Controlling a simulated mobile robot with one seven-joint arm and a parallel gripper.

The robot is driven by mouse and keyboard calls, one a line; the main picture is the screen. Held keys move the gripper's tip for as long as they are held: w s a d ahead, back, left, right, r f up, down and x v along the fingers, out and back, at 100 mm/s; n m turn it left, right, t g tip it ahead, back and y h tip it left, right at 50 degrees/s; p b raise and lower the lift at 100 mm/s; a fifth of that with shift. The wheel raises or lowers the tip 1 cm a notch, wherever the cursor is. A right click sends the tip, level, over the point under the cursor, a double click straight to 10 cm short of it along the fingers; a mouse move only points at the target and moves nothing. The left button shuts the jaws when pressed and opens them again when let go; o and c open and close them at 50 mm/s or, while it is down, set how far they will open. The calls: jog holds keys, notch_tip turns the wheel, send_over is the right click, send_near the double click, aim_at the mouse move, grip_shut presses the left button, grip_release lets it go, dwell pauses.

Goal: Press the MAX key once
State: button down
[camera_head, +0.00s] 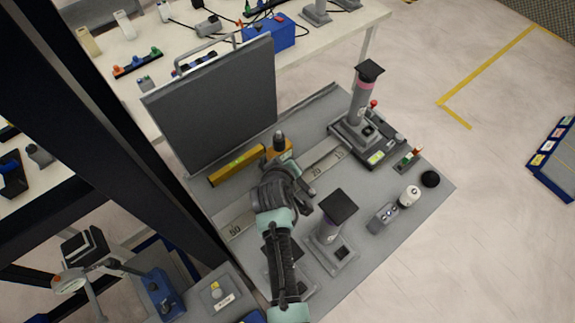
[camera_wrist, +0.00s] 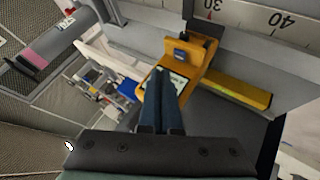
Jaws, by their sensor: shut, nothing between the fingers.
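A yellow-orange instrument (camera_head: 279,147) with a dark top sits on the grey bench, just beyond my gripper. In the wrist view the instrument (camera_wrist: 204,62) shows a pale panel (camera_wrist: 180,79) and a small blue-grey block (camera_wrist: 180,54). No MAX lettering is readable in either view. My gripper (camera_wrist: 161,72) is shut and empty, its dark fingers together. In the wrist view the fingertips overlap the lower left of the pale panel; I cannot tell whether they touch it. In the head view my gripper (camera_head: 287,163) partly hides the instrument.
A yellow bar (camera_head: 237,165) lies left of the instrument, before a large dark upright panel (camera_head: 213,103). Stands with dark tops (camera_head: 366,95) (camera_head: 337,210) rise at the right and in front. Small items line the bench's right edge.

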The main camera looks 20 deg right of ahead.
jog(key=shift+r+p, duration=1.4)
jog(key=shift+r, duration=0.5)
